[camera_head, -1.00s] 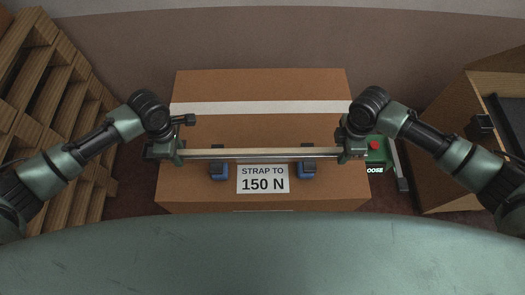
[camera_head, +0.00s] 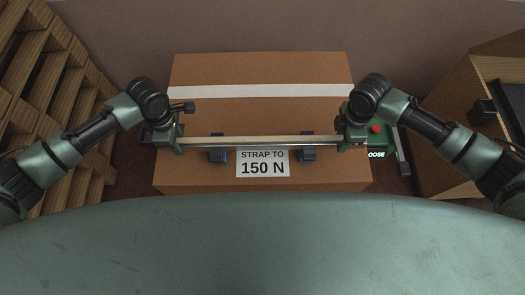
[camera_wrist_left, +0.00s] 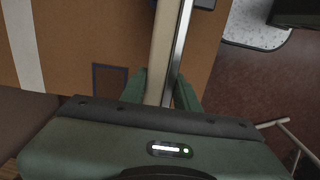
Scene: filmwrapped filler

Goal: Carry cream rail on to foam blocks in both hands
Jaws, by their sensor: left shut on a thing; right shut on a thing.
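The cream rail (camera_head: 260,140) is a long thin bar that runs level across the front part of a brown carton. My left gripper (camera_head: 178,141) is shut on its left end and my right gripper (camera_head: 343,141) is shut on its right end. In the left wrist view the rail (camera_wrist_left: 163,55) passes between the green fingers of my left gripper (camera_wrist_left: 164,92). Two dark blue blocks, perhaps the foam blocks, show below the rail, one at left (camera_head: 218,156) and one at right (camera_head: 308,154). I cannot tell whether the rail touches them.
The brown carton (camera_head: 260,115) has a white strip and a label reading "STRAP TO 150 N" (camera_head: 262,164). A green device with a red button (camera_head: 377,129) stands at its right. Wooden slatted racks (camera_head: 60,90) are at left, a wooden cabinet (camera_head: 440,150) at right.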

